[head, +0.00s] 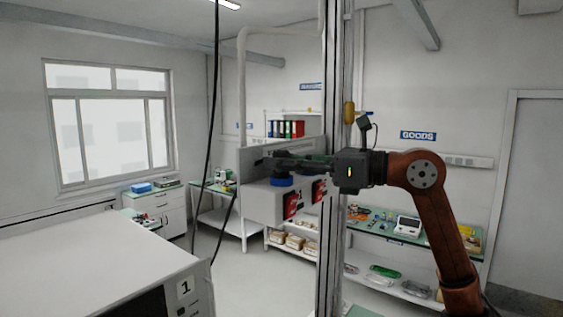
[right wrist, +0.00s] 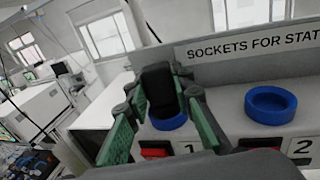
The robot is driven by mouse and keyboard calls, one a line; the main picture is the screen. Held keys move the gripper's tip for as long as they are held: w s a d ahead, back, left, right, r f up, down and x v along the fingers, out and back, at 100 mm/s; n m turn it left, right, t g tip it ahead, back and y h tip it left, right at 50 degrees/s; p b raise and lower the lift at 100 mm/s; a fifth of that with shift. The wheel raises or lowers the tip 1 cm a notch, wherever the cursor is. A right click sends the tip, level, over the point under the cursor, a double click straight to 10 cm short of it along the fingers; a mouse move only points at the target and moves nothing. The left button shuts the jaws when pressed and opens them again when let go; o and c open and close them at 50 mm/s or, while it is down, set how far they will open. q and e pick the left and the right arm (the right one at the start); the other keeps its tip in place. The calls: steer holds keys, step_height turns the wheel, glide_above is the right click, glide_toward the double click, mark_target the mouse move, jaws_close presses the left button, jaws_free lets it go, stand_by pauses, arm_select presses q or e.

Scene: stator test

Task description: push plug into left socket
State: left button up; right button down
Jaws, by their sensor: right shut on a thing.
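The black plug (right wrist: 158,88) is between the green-padded fingers of my right gripper (right wrist: 160,92), which is shut on it. The gripper also shows from the side in the head view (head: 272,162), over the socket box. The left socket (right wrist: 169,122) is a blue ring by label 1, directly below the plug in the wrist view. The plug covers the far part of this ring, so I cannot tell whether its lower end is inside. The right socket (right wrist: 271,104) is an empty blue ring by label 2. My left gripper is in neither view.
A grey back panel (right wrist: 250,45) lettered for sockets rises behind the rings. Red switches (head: 291,204) sit on the box's front. A shelf with folders (head: 287,129) stands behind.

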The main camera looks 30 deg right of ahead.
steer(key=shift+f, duration=0.15)
steer(key=c, duration=1.6)
jaws_free()
steer(key=v, duration=1.2)
